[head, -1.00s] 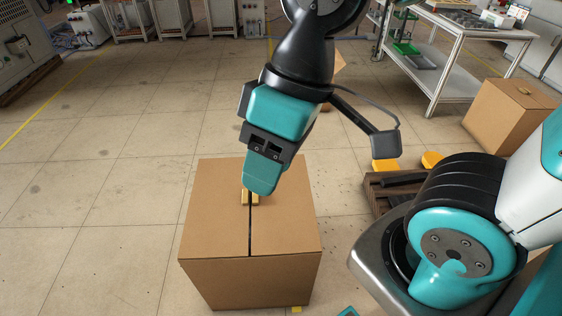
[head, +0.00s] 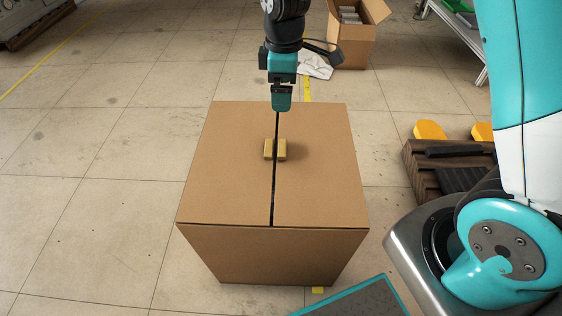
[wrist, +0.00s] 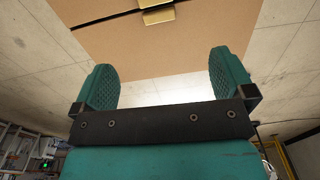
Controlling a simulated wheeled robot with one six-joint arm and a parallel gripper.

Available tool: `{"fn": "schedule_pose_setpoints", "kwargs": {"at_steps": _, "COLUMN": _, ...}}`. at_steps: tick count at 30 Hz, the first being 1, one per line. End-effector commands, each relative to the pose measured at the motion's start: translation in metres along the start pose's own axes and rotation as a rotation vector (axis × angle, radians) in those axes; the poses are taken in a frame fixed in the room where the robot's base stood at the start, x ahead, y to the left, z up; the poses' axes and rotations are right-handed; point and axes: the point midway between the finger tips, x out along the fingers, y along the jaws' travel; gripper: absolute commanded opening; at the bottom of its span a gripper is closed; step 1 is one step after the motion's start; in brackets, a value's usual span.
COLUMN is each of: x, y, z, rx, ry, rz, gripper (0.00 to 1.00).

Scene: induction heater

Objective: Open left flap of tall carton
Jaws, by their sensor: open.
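The tall carton (head: 225,254) stands on the floor with both top flaps down and a dark seam between them. The left flap (head: 228,165) carries a small yellow-tan tab (head: 268,149) at the seam. The right flap (head: 325,170) carries a matching tab (head: 282,149) beside it. My gripper (head: 281,106) is over the far edge of the carton top, beyond the tabs, and holds nothing. In the wrist view its two teal fingers (wrist: 160,85) are wide apart, with the carton top and the tabs (wrist: 157,10) ahead of them.
An open carton (head: 355,40) with things inside stands at the back, with a white cloth (head: 316,65) beside it. A dark wooden pallet (head: 430,175) with yellow pieces lies to the right. The floor left of the tall carton is clear.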

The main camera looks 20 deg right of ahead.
Motion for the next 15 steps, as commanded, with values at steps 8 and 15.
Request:
{"fn": "schedule_pose_setpoints", "kwargs": {"at_steps": 8, "x": 0.041, "y": 0.009, "z": -0.002, "rx": -0.036, "ry": -0.021, "rz": 0.003, "gripper": 1.0}}
{"fn": "schedule_pose_setpoints", "kwargs": {"at_steps": 15, "x": 0.095, "y": 0.008, "z": -0.001, "rx": -0.036, "ry": -0.021, "rz": 0.001, "gripper": 1.0}}
